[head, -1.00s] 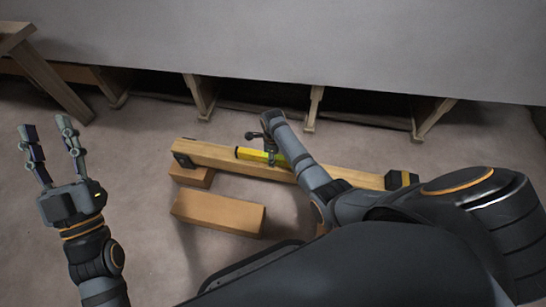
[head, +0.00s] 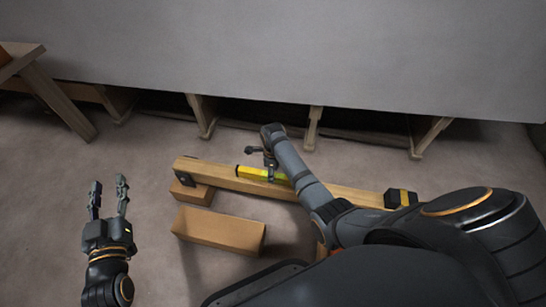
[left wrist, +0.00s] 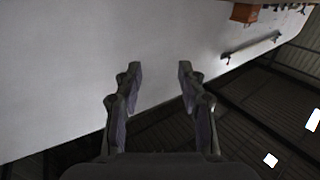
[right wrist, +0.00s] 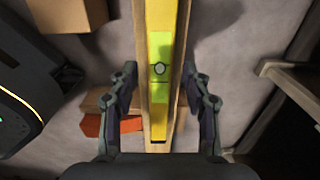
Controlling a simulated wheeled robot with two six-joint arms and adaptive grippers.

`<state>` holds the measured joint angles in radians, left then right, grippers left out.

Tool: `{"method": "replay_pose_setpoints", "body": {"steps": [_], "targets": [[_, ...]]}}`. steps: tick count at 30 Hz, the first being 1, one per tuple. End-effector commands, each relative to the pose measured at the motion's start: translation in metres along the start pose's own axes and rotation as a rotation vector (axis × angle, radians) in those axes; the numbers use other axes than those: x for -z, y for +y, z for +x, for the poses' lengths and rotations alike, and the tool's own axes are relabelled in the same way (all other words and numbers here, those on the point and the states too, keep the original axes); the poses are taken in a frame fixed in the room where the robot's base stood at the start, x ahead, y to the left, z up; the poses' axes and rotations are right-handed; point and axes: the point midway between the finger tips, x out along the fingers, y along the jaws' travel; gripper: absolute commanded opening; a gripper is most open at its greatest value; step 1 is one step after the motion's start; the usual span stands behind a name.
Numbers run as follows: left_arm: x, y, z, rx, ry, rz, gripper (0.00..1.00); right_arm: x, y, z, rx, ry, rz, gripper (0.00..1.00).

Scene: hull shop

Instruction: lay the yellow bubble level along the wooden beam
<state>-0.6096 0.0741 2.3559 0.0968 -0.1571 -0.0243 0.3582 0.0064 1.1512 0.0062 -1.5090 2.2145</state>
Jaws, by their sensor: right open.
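The yellow bubble level (head: 252,173) lies on top of the wooden beam (head: 215,171), lengthwise along it. In the right wrist view the level (right wrist: 160,110), with a bright green window and a round vial, runs nearly parallel to the beam's edges. My right gripper (right wrist: 160,75) is open, with one finger on each side of the beam and level, apart from the level. In the head view my right arm hides part of the beam and the level's right end. My left gripper (head: 109,192) is open and empty, left of the beam, fingers pointing up the picture.
A loose wooden block (head: 218,230) lies in front of the beam. Another block (head: 191,192) sits under the beam's left end. A grey hull (head: 300,60) on wooden props (head: 312,128) stands behind. A wooden trestle (head: 50,90) is at top left. Floor left of the beam is clear.

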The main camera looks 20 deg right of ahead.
Motion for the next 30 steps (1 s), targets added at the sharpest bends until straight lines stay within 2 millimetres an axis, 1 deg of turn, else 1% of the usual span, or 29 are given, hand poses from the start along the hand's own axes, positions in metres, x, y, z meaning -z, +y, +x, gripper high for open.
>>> {"method": "replay_pose_setpoints", "body": {"steps": [3, 8, 9, 14, 15, 17, 21, 27, 30], "targets": [[-0.032, 0.001, -0.007, -0.002, -0.133, -0.011, 0.40, 0.000, 0.000, -0.009, 0.000, 0.000, 0.000, 0.48], [-0.076, 0.003, -0.023, -0.007, -0.314, -0.027, 0.40, 0.000, 0.000, -0.018, 0.001, 0.000, 0.000, 0.48], [-0.086, 0.004, -0.028, -0.008, -0.359, -0.030, 0.40, 0.000, 0.000, -0.020, 0.001, 0.000, 0.000, 0.48], [-0.127, 0.007, -0.052, -0.015, -0.536, -0.046, 0.40, 0.000, 0.000, -0.029, 0.000, 0.000, 0.000, 0.48], [-0.136, 0.008, -0.059, -0.018, -0.579, -0.050, 0.40, 0.000, 0.000, -0.031, 0.000, 0.000, 0.000, 0.48], [-0.149, 0.009, -0.070, -0.021, -0.643, -0.056, 0.40, 0.000, 0.000, -0.035, 0.001, 0.000, 0.000, 0.48], [-0.178, 0.013, -0.099, -0.030, -0.797, -0.069, 0.40, 0.000, 0.000, -0.044, 0.000, 0.000, 0.000, 0.48], [-0.211, 0.020, -0.145, -0.047, -1.007, -0.089, 0.40, 0.000, 0.000, -0.056, 0.001, 0.000, 0.000, 0.48], [-0.222, 0.023, -0.166, -0.054, -1.093, -0.098, 0.40, 0.000, 0.000, -0.061, 0.000, 0.000, 0.000, 0.48]]}}
